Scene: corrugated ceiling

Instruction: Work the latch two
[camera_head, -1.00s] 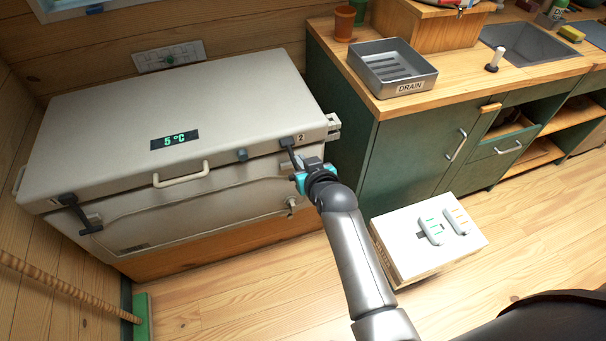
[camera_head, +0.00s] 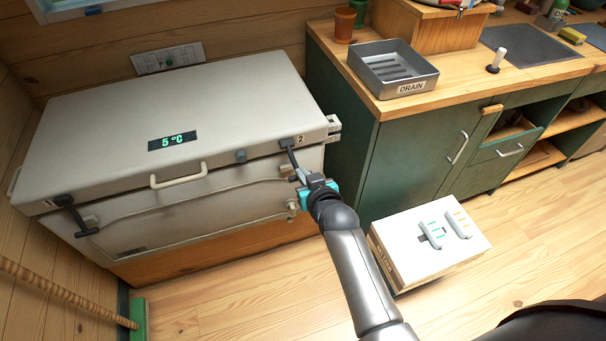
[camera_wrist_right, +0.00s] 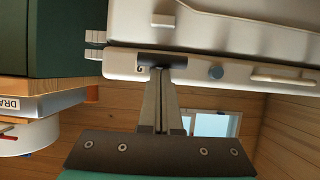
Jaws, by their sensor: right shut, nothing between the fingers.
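Latch two is a black lever (camera_head: 289,152) on the front right of the pale chest's lid (camera_head: 190,110), beside a "2" label. It hangs down over the seam between lid and body. My right gripper (camera_head: 301,176) is shut at the lower end of the lever, touching or very close to it. In the right wrist view, the dark latch mount (camera_wrist_right: 160,60) lies just beyond the shut fingers (camera_wrist_right: 166,85), with nothing visible held between them. The lever's lower end is partly hidden by the gripper. My left gripper is out of view.
Another black latch (camera_head: 75,215) hangs at the chest's left front, with a lid handle (camera_head: 178,176) between. A green cabinet (camera_head: 415,150) with a drain tray (camera_head: 392,68) stands to the right. A white box (camera_head: 430,240) sits on the floor before it.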

